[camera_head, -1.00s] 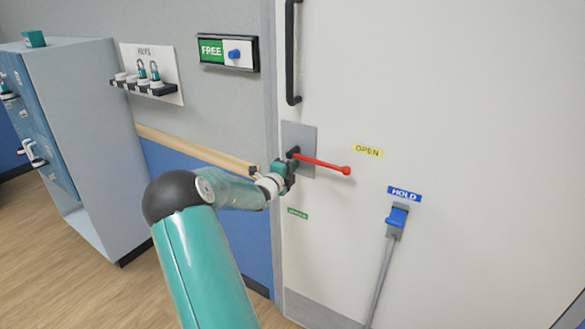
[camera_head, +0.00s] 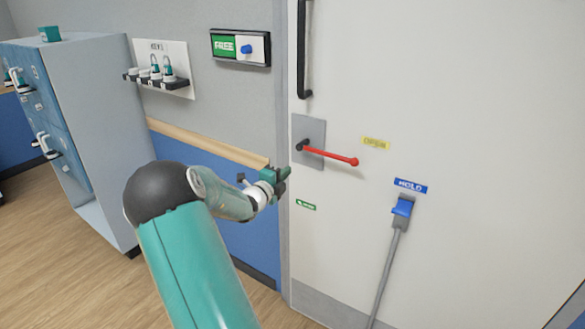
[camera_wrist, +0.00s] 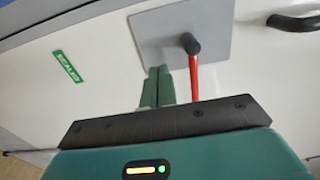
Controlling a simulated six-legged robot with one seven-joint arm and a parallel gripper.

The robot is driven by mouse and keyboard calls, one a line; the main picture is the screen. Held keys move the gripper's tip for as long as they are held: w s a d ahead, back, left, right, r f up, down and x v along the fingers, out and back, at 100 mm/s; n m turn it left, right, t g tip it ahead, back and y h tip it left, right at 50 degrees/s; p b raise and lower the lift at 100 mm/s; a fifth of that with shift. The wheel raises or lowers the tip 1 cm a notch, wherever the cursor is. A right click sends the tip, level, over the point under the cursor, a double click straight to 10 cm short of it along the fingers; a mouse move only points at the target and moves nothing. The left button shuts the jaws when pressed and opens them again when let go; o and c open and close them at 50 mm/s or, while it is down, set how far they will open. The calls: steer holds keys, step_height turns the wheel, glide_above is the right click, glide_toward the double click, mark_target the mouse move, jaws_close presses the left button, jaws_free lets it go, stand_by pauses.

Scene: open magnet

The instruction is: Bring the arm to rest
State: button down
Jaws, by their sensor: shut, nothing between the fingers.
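My teal arm reaches up from the bottom of the head view. My gripper (camera_head: 286,173) is at its end, just left of and below the red door lever (camera_head: 330,155), and apart from it in that view. The gripper is shut and empty. In the wrist view, the two teal fingers (camera_wrist: 158,86) lie together, beside the red lever (camera_wrist: 194,75) and in front of its grey plate (camera_wrist: 182,32). The lever points right and slightly down in the head view.
The white door (camera_head: 470,90) has a black handle (camera_head: 304,50) and a blue-topped prop (camera_head: 402,207) under a HOLD label. A wooden rail (camera_head: 205,143), key board (camera_head: 160,68) and FREE sign (camera_head: 240,47) are on the wall. A grey-blue cabinet (camera_head: 85,120) stands left. Floor (camera_head: 80,245) is clear.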

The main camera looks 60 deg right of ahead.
steer(key=shift+w+a+f, duration=0.1)
steer(key=shift+a, duration=0.5)
steer(key=shift+w+a+f, duration=0.1)
steer(key=shift+a, duration=0.5)
steer(key=shift+r, duration=0.1)
